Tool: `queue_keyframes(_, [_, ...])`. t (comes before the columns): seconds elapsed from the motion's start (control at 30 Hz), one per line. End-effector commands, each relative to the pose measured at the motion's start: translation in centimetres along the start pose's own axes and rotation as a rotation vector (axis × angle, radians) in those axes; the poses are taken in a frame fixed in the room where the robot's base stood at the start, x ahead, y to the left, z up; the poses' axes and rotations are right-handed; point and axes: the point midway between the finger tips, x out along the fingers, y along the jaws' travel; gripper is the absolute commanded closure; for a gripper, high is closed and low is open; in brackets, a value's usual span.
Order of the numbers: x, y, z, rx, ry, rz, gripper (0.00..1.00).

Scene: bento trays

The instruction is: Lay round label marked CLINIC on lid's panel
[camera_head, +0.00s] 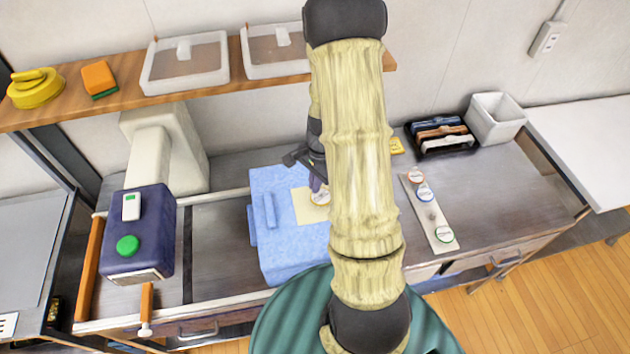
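A blue box-like lid (285,245) sits on the bench in the middle, with a cream panel (306,211) on its top. A round pale label with a yellowish rim (320,198) shows at the panel's right part, right below my gripper (317,186). Its print is too small to read. I cannot tell whether the label lies on the panel or is held just above it. My gripper points down there, and my arm covers its right side, so its fingers' opening is unclear.
A blue machine with a green button (127,245) stands at left. A shelf (120,101) above holds clear boxes, a sponge and a yellow item. A black tray (443,149) and white bin (496,119) stand at back right. The bench right of the strip is clear.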

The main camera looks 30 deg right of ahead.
Motion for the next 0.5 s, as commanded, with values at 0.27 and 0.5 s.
queue_keyframes(0.27, [1.23, 0.0, -0.18, 0.0, -0.001, 0.0, 1.0])
queue_keyframes(0.5, [1.2, 0.0, -0.18, 0.0, 0.0, 0.0, 1.0])
